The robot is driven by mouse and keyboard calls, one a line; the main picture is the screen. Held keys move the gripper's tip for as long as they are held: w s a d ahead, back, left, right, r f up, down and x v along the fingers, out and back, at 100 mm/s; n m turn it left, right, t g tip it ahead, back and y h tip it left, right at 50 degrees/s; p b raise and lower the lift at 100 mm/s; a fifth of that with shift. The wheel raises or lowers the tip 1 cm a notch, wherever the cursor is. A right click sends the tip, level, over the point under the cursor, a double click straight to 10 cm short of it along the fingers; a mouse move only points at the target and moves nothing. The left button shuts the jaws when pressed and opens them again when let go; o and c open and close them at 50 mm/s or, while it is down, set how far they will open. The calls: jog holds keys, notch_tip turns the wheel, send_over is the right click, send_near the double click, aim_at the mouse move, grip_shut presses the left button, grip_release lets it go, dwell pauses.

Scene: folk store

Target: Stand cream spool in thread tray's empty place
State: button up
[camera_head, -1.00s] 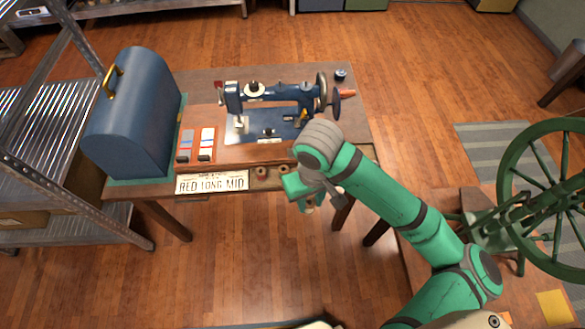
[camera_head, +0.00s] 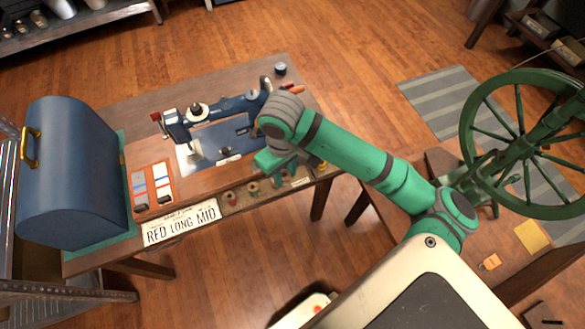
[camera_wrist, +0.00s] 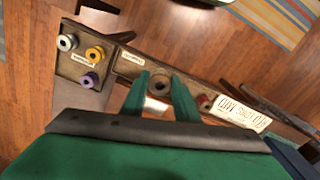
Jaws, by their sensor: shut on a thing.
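The thread tray (camera_head: 300,183) runs along the front edge of the sewing table; its end also shows in the wrist view (camera_wrist: 68,72). My gripper (camera_head: 284,177) is over the tray. A red spool (camera_wrist: 203,102) is right of the fingers. A whitish spool (camera_wrist: 67,42), a yellow spool (camera_wrist: 95,53) and a purple spool (camera_wrist: 90,79) stand at the left end. The fingers hide part of the tray, and whether the held spool touches it is unclear.
A green spinning wheel (camera_head: 528,143) is at the right.

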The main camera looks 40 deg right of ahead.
jog(key=w+d+f, duration=0.1)
jog(key=d+f, duration=0.1)
jog(key=w+d+f, duration=0.1)
jog(key=d+f, duration=0.1)
jog(key=w+d+f, duration=0.1)
jog(key=d+f, duration=0.1)
jog(key=d, duration=0.1)
jog(key=shift+w+f, duration=0.1)
jog(key=shift+f, duration=0.3)
notch_tip(320, 180, down, 3)
jog(key=shift+w+d+f, duration=0.1)
jog(key=shift+w, duration=0.05)
jog(key=shift+f, duration=0.2)
jog(key=shift+f, duration=0.15)
jog(key=o, duration=0.8)
jog(key=shift+c, duration=0.2)
notch_tip(320, 180, up, 12)
jog(key=shift+r, duration=0.2)
